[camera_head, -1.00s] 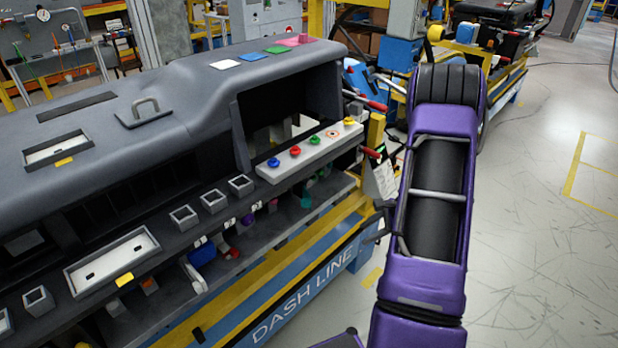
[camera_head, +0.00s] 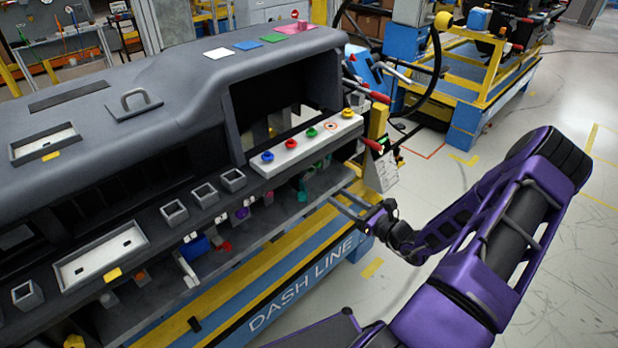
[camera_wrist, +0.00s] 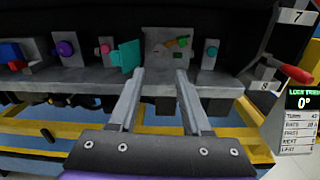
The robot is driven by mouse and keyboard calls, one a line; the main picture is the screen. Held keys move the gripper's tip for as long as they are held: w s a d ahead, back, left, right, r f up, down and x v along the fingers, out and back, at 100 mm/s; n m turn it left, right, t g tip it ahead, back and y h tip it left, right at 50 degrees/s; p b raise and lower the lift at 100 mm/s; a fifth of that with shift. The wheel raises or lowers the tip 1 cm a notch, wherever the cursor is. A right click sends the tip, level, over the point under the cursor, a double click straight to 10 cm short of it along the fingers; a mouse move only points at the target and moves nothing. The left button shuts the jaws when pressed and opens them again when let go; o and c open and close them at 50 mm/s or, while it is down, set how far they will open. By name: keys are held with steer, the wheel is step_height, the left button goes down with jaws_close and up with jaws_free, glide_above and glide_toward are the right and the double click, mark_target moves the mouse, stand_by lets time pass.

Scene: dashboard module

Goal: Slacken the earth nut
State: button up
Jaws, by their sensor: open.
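My gripper (camera_head: 352,204) is open and empty in front of the lower shelf at the dashboard module's right end. In the wrist view its two fingers (camera_wrist: 161,76) point towards a grey metal plate (camera_wrist: 156,56) at the shelf's back. A small fitting with green and orange-red parts (camera_wrist: 178,43) sits on this plate, ahead of the fingers and apart from them. It may be the earth nut; I cannot tell for sure.
A red-handled lever (camera_wrist: 298,70) juts out at the right, above a display (camera_wrist: 300,103) reading 0°. Purple (camera_wrist: 65,49) and pink (camera_wrist: 104,48) knobs stand further left. A yellow rail (camera_head: 285,262) runs below the shelf. Open floor (camera_head: 420,300) lies to the right.

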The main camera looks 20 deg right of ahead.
mark_target(307, 177)
steer(key=x, duration=1.2)
steer(key=shift+w+a, duration=0.15)
steer(key=shift+w, duration=0.15)
jaws_close()
